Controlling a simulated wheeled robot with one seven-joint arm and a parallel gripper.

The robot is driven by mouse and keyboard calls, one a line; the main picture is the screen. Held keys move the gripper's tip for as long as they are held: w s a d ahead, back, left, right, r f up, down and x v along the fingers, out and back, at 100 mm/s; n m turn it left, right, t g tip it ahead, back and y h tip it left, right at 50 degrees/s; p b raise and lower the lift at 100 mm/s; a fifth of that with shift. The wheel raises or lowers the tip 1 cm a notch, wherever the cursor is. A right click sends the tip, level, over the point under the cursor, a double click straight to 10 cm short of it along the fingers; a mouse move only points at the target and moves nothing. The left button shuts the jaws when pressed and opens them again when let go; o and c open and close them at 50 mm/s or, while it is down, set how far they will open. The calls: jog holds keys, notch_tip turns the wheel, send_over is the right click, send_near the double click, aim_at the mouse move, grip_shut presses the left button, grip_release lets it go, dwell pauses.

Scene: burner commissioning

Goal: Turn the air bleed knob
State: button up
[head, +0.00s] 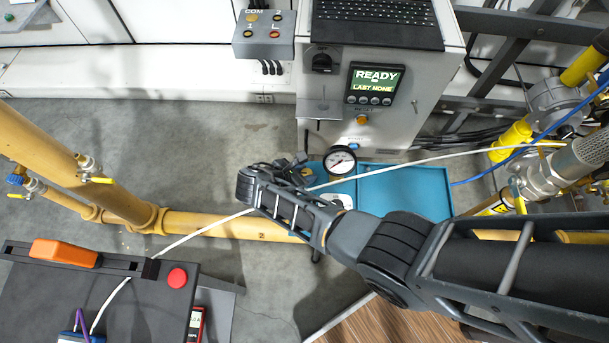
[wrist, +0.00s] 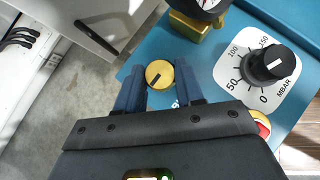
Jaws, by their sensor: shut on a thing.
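The air bleed knob (wrist: 159,74) is a small round brass knob with a dark pointer line, on the blue panel (wrist: 150,38) in the wrist view. My gripper (wrist: 158,82) has its two blue fingers on either side of the knob and is shut on it. The pointer line slants, from lower left to upper right. In the head view my wrist and gripper largely cover the knob, beside the pressure gauge (head: 340,161).
A black MBAR dial (wrist: 270,62) stands to the knob's right. A brass block (wrist: 197,34) with a gauge is just beyond. A red-and-yellow part (wrist: 262,125) is partly hidden by my gripper. The grey cabinet (head: 400,125) with a READY display (head: 375,82) rises behind the panel.

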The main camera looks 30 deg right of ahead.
jog(key=m+g+b, duration=0.2)
jog(key=m, duration=0.1)
jog(key=m+g+b, duration=0.1)
jog(key=shift+w+f+m+g+b, duration=0.2)
jog(key=shift+w+m+g+b, duration=0.1)
jog(key=m+g+b, duration=0.1)
jog(key=m+b, duration=0.1)
jog(key=m+g+y+b, duration=0.1)
jog(key=m+g, duration=0.1)
jog(key=shift+w+d+m+y+b, duration=0.1)
jog(key=shift+w+m+y+b, duration=0.1)
jog(key=shift+m+y+b, duration=0.15)
jog(key=m+g+y+b, duration=0.1)
jog(key=m, duration=0.1)
jog(key=m+g+y+b, duration=0.1)
jog(key=m+b, duration=0.1)
jog(key=shift+w+d+g+y, duration=0.1)
jog(key=shift+d+g+y, duration=0.05)
jog(key=shift+g+y, duration=0.2)
jog(key=shift+d+r+m+g+y+b, duration=0.1)
jog(key=shift+m+g+y+b, duration=0.25)
jog(key=shift+m+y, duration=0.55)
jog(key=shift+d+r+m+g+y+b, duration=0.1)
jog(key=shift+m+y+b, duration=0.3)
jog(key=shift+m, duration=0.85)
jog(key=o, duration=1)
jog(key=shift+o, duration=0.2)
